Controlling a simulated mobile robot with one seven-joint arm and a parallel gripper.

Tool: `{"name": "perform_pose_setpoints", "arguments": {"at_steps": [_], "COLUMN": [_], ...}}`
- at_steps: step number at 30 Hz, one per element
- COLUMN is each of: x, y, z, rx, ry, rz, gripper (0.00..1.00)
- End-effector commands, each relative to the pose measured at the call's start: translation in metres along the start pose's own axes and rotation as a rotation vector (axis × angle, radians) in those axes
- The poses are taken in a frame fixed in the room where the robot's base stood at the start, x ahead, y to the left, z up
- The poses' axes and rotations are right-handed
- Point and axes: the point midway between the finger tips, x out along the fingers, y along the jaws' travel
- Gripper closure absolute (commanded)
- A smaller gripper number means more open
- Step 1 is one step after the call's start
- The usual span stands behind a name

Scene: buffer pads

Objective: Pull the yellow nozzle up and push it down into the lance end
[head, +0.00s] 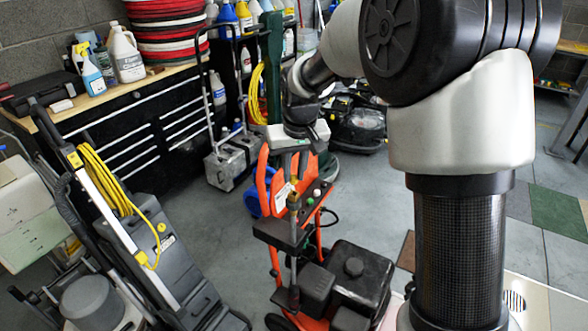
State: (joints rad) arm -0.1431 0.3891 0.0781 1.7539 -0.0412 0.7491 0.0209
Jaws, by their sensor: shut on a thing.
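The orange and black pressure washer (345,275) stands on the floor in the middle of the head view. Its lance (293,240) stands upright at the front left of the machine, with a brass-coloured upper end. My gripper (293,178) points down over the lance's top and is shut on a small yellowish piece there, which I take as the yellow nozzle. The fingers hide most of the nozzle. At this size I cannot tell whether it is seated in the lance end or just above it.
A small panel with knobs (314,194) and the orange frame are close to the right of my gripper. A grey cleaning machine with a yellow cord (105,180) stands at the left. A workbench with bottles (128,55) is behind. Grey floor (225,225) is clear between them.

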Motion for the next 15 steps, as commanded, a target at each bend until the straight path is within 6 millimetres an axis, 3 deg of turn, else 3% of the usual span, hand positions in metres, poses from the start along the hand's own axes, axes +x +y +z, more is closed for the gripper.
{"name": "perform_pose_setpoints", "arguments": {"at_steps": [6, 15], "x": [0.021, 0.025], "y": [0.0, 0.0], "z": [0.006, 0.006], "rx": [0.0, 0.0], "ry": [-0.001, -0.001], "rz": [0.0, 0.0], "gripper": [1.0, 1.0]}}
